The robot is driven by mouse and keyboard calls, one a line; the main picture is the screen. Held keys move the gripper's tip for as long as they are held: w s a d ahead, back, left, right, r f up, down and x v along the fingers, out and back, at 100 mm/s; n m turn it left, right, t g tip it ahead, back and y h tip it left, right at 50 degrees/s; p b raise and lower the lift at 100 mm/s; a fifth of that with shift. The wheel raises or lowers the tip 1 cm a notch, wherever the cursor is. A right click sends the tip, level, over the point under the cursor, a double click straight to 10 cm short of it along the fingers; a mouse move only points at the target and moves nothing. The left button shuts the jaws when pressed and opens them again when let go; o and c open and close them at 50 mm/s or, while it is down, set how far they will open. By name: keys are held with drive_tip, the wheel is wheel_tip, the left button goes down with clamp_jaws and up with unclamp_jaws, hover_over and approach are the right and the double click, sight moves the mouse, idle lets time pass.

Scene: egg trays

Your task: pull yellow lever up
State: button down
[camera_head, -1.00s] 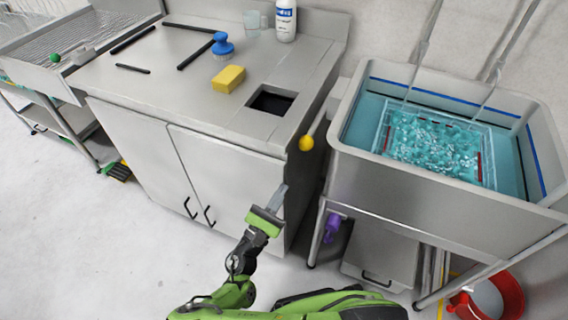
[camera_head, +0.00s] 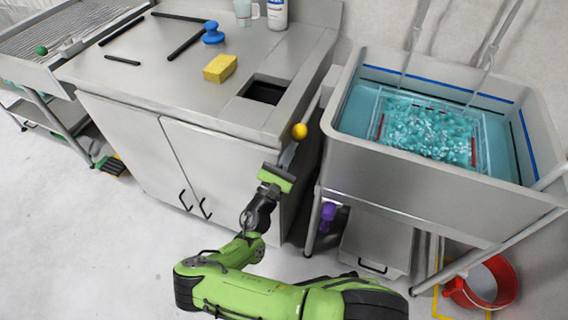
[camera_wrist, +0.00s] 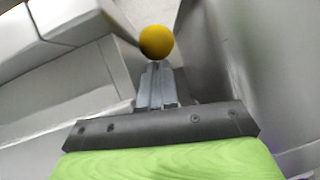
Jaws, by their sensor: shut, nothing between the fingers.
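The yellow lever knob (camera_head: 300,131) is a ball on the end of a light grey rod (camera_head: 314,103) at the right side of the steel counter. In the wrist view the yellow ball (camera_wrist: 157,42) appears just beyond the fingertips. My gripper (camera_head: 289,153) is shut and empty, with its fingers pointing up toward the ball from just below it. In the wrist view my gripper (camera_wrist: 157,68) has its fingers together, and its tips overlap the ball's lower edge in the picture. I cannot tell whether they touch it.
The steel counter (camera_head: 150,75) holds a yellow sponge (camera_head: 220,68), a blue brush (camera_head: 212,33) and a square opening (camera_head: 264,90). A sink basin (camera_head: 400,165) with teal water stands to the right. A purple object (camera_head: 328,212) and a red bucket (camera_head: 490,285) are below it.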

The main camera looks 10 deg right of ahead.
sight(294, 136)
drive_tip(key=shift+r, duration=0.2)
wheel_tip(294, 136, up, 4)
drive_tip(key=y+p, duration=0.1)
drive_tip(key=p, duration=0.4)
drive_tip(key=shift+f+g+p, duration=0.2)
drive_tip(key=shift+g+p, duration=0.1)
drive_tip(key=shift+f, duration=0.2)
